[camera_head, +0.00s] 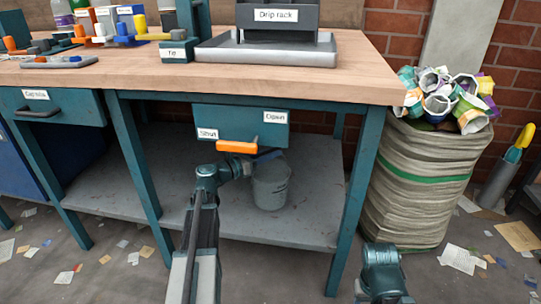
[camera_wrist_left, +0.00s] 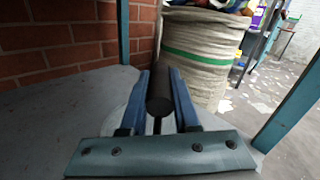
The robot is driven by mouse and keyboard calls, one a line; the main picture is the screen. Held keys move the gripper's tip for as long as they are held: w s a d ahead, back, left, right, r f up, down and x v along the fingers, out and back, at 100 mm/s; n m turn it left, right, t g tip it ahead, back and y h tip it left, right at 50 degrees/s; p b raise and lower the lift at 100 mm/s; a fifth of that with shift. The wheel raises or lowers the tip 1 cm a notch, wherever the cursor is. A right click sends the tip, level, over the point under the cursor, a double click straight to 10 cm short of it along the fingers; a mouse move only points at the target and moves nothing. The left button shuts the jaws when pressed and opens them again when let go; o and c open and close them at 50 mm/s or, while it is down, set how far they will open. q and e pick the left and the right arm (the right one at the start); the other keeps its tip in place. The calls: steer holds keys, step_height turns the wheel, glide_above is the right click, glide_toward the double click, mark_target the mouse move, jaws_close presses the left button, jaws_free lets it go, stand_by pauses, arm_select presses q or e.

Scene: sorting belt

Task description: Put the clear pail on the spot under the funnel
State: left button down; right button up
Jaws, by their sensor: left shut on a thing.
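The clear pail (camera_head: 271,188) is a pale grey, see-through bucket, upright at the lower shelf below the bench. My left gripper (camera_head: 263,158) is just above its rim. In the left wrist view the gripper's blue fingers (camera_wrist_left: 160,98) are on either side of a dark round grip (camera_wrist_left: 159,92), which looks like the pail's handle. The pail's pale rim (camera_wrist_left: 116,122) shows partly beneath the fingers. I cannot tell whether the pail's base touches the shelf. I cannot make out the funnel or the spot under it. My right gripper's fingers are not seen.
A teal box marked Shut and Open (camera_head: 240,124), with an orange lever (camera_head: 236,147), hangs under the bench close above my left gripper. The grey lower shelf (camera_head: 310,217) has free room. Bench legs (camera_head: 352,205) flank it. A full sack (camera_head: 415,190) stands right.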

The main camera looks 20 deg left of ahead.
arm_select(q)
steer(key=c, duration=0.7)
jaws_free()
steer(key=shift+f, duration=0.1)
steer(key=shift+o, duration=0.2)
steer(key=shift+r, duration=0.2)
steer(key=v, duration=1.2)
